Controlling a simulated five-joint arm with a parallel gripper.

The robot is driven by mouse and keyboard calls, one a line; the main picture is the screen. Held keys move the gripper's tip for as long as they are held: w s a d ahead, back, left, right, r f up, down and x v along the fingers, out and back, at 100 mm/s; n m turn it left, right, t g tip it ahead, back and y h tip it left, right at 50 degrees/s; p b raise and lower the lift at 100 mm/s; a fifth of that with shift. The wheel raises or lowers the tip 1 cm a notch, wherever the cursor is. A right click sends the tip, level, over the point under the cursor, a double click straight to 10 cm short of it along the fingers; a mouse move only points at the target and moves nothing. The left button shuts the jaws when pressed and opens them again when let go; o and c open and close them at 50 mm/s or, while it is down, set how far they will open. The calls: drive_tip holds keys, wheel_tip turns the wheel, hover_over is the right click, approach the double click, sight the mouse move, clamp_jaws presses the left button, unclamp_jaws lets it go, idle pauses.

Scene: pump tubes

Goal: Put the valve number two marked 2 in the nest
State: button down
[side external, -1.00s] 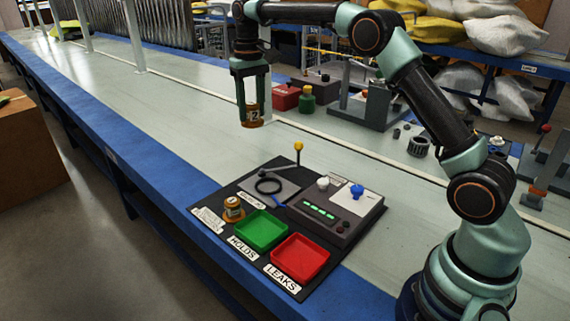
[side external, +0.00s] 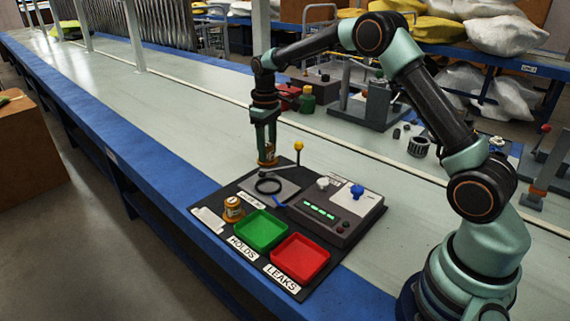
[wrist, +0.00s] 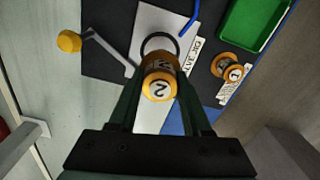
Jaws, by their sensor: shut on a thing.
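The valve marked 2, an orange and brown cylinder, is held between the fingers of my gripper (side external: 266,151). In the wrist view the valve (wrist: 161,78) shows its 2 label between the finger tips. The nest, a grey plate with a black ring (side external: 268,186), lies on the dark mat. In the wrist view the ring (wrist: 160,44) is just beyond the valve, which hides part of it. My gripper is shut on the valve, at the far edge of the mat. How high the valve is above the plate I cannot tell exactly.
Valve 1 (side external: 233,209) stands left of the green HOLDS tray (side external: 260,231). The red LEAKS tray (side external: 300,258) lies nearer. A lever with a yellow knob (side external: 299,146) rises beside the nest. A grey control box (side external: 338,209) stands to the right.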

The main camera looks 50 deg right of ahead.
drive_tip(key=shift+f, duration=4.05)
drive_tip(key=shift+f, duration=0.2)
drive_tip(key=shift+c, duration=1.7)
unclamp_jaws()
drive_tip(key=shift+r, duration=0.1)
